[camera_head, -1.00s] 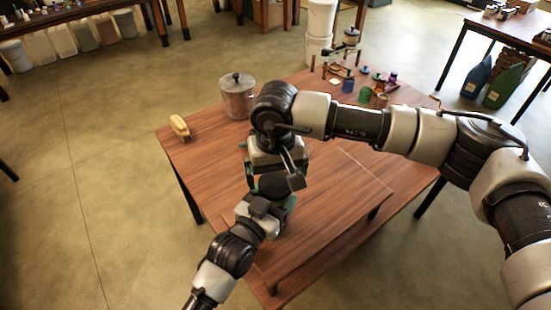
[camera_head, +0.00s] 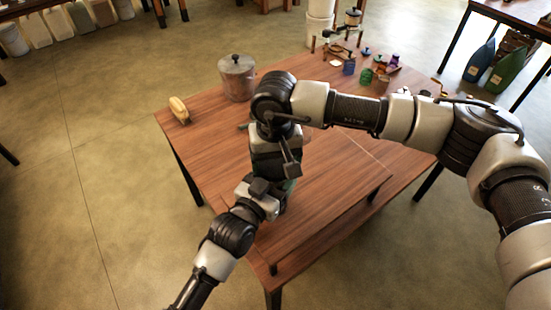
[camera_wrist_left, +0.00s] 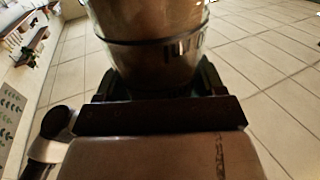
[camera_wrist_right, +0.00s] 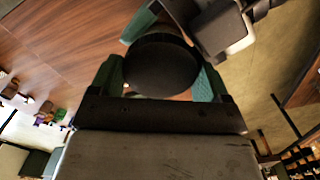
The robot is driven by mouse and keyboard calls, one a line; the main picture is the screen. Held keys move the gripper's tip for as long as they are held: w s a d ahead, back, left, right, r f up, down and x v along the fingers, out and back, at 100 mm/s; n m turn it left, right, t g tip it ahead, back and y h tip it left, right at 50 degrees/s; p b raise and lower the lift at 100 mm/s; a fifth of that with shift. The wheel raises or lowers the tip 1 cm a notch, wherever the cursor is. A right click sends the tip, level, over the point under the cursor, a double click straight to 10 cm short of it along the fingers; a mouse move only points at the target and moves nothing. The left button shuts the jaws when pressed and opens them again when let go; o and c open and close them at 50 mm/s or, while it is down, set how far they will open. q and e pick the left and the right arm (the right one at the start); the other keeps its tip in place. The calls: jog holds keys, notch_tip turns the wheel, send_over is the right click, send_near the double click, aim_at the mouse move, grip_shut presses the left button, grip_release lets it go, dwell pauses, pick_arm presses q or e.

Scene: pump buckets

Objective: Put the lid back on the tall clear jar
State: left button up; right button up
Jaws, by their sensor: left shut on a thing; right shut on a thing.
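A clear jar (camera_wrist_left: 155,60) with brownish contents fills the top of the left wrist view. My left gripper (camera_wrist_left: 160,85) is shut around it; its top is out of that view. A round black lid (camera_wrist_right: 162,65) sits between the teal fingers of my right gripper (camera_wrist_right: 160,80), which is shut on it. In the head view my left gripper (camera_head: 280,190) and my right gripper (camera_head: 275,160) are close together over the table's front part. My arms hide the jar and most of the lid there. I cannot tell whether the lid touches the jar.
A lidded pot (camera_head: 237,80) stands on the wooden table (camera_head: 215,130) at the back left, with a yellowish brush-like thing (camera_head: 180,110) near the left edge. Several small coloured jars (camera_head: 366,75) stand at the back right. The front board (camera_head: 335,200) looks clear.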

jog(key=m, duration=0.7)
jog(key=shift+m, duration=0.4)
jog(key=m, duration=0.8)
jog(key=o, duration=1)
jog(key=shift+c, duration=0.2)
jog(key=shift+r, duration=2.25)
